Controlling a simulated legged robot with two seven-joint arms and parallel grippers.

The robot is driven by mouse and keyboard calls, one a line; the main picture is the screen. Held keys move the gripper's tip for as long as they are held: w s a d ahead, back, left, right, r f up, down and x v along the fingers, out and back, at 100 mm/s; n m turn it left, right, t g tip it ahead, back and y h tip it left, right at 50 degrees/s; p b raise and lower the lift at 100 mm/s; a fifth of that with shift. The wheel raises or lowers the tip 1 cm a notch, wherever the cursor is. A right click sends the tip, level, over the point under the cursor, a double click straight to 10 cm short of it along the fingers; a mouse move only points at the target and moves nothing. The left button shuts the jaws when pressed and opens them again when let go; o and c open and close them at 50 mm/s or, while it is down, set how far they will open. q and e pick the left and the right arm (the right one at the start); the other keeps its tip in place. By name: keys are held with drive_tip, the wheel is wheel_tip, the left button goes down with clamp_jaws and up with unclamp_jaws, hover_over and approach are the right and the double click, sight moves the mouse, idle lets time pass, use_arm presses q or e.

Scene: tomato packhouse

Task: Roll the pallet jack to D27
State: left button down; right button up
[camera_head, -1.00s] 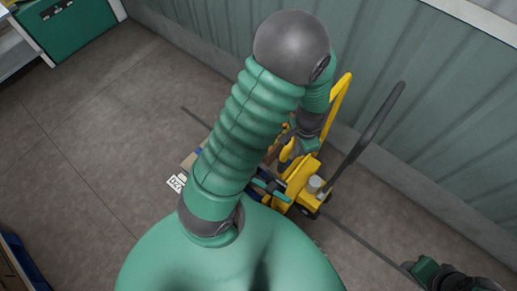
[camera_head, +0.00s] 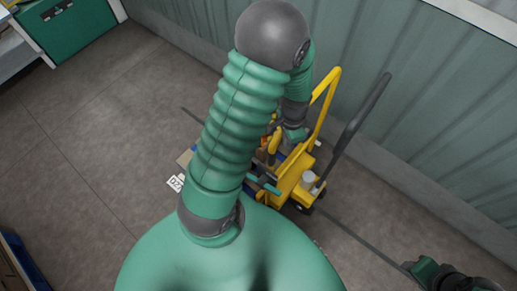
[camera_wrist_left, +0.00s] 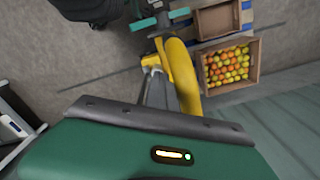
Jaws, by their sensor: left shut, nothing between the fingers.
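The yellow pallet jack (camera_head: 292,180) stands on the floor near the wall, with its yellow loop handle (camera_head: 330,100) upright. My left arm crosses in front of it and hides part of it. My left gripper (camera_head: 291,136) is beside the handle, shut with nothing in it; I cannot tell whether it touches the handle. The left wrist view shows the yellow handle (camera_wrist_left: 184,75) close beyond my green hand. A white floor label (camera_head: 175,183) starting with "D2" lies left of the jack; its last character is unclear. At lower right is part of my right arm, its gripper not clear.
A crate of tomatoes (camera_wrist_left: 205,68) and another wooden crate (camera_wrist_left: 212,22) sit by the jack in the left wrist view. A ribbed wall (camera_head: 440,120) runs behind the jack. A green cabinet (camera_head: 75,35) is at upper left.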

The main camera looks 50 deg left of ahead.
use_arm(q)
drive_tip(key=s+a, duration=0.3)
drive_tip(key=a, duration=1)
drive_tip(key=shift+s+a, duration=0.15)
drive_tip(key=shift+s, duration=0.05)
use_arm(e)
drive_tip(key=shift+s+a+r, duration=0.2)
drive_tip(key=shift+a+r, duration=0.15)
use_arm(q)
drive_tip(key=shift+a, duration=0.1)
use_arm(e)
drive_tip(key=shift+a, duration=0.1)
use_arm(q)
drive_tip(key=a, duration=0.2)
drive_tip(key=s+a, duration=0.1)
drive_tip(key=a, duration=0.2)
drive_tip(key=shift+a+p, duration=0.1)
drive_tip(key=shift+p, duration=0.3)
use_arm(e)
drive_tip(key=shift+a+r, duration=0.15)
drive_tip(key=shift+r, duration=0.1)
use_arm(q)
drive_tip(key=shift+s+a, duration=0.1)
